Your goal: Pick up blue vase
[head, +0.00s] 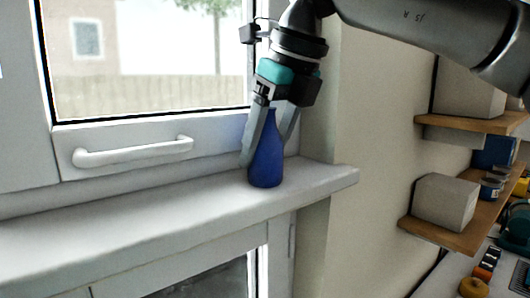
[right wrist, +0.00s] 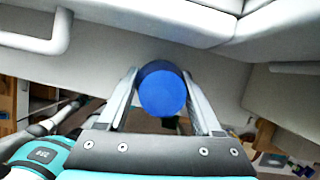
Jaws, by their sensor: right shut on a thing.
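The blue vase (head: 266,164) is upright at the right end of the white windowsill, with a narrow neck and a wider body. Its base appears at the sill surface; I cannot tell whether a small gap lies beneath it. My right gripper (head: 267,148) reaches down from above and is shut on the vase, one finger on each side. The fingers hide parts of its sides. In the right wrist view, the vase (right wrist: 162,92) shows as a round blue shape between the two fingers. My left gripper is not in view.
The white windowsill (head: 120,228) is otherwise clear. A window with a white handle (head: 130,151) stands behind it. Wooden shelves (head: 445,234) on the right wall hold a grey box (head: 444,202) and several small items.

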